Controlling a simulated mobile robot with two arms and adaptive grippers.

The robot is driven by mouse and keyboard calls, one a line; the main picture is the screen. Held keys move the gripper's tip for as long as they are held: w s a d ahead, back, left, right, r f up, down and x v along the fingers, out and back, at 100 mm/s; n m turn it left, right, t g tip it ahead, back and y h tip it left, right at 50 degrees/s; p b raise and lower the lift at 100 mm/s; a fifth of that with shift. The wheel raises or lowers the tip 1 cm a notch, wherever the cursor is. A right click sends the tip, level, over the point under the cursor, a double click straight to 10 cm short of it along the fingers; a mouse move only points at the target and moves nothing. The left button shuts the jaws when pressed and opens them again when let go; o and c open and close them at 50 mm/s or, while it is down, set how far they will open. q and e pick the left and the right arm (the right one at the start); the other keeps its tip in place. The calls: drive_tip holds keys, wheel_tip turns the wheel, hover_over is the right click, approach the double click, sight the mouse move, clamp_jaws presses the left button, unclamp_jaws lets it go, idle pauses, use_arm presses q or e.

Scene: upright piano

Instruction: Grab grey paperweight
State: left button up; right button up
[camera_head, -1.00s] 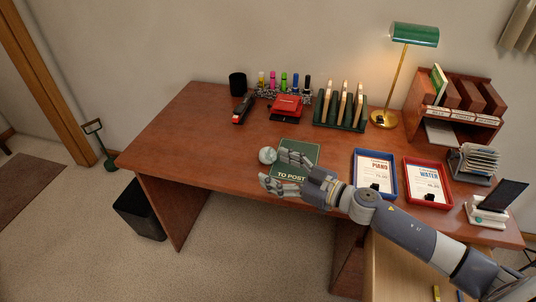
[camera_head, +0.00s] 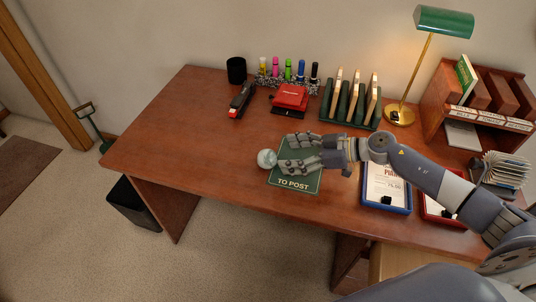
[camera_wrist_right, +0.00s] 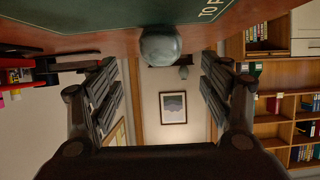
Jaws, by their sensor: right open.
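The grey paperweight (camera_head: 266,158) is a rounded, glassy ball at the left edge of the green "TO POST" mat (camera_head: 296,183) on the desk. My right gripper (camera_head: 284,153) reaches in from the right, low over the mat, with its fingers pointing left at the paperweight. In the right wrist view the paperweight (camera_wrist_right: 160,45) shows between and beyond the two open fingers (camera_wrist_right: 160,90), near the top of the picture. I see a gap on each side of it. The gripper holds nothing. My left gripper is not in view.
Behind are a red stapler (camera_head: 241,100), a red box (camera_head: 290,97), several markers and a green rack (camera_head: 350,106). A blue tray (camera_head: 388,204) lies under my right arm, and a brass lamp (camera_head: 409,100) stands at the back right. The desk's left part is clear.

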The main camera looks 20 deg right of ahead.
sight(273, 155)
drive_tip(key=x, duration=0.2)
drive_tip(key=shift+w+a, duration=0.2)
drive_tip(key=shift+a, duration=0.15)
drive_tip(key=shift+w+a+f, duration=0.15)
drive_tip(key=shift+f, duration=0.05)
drive_tip(key=x, duration=0.4)
drive_tip(key=shift+w+a+f, duration=0.15)
drive_tip(key=shift+a+f, duration=0.1)
drive_tip(key=shift+c, duration=0.2)
drive_tip(key=c, duration=1.4)
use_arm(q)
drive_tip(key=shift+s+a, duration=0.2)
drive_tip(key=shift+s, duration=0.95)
use_arm(e)
clamp_jaws()
drive_tip(key=shift+r, duration=0.1)
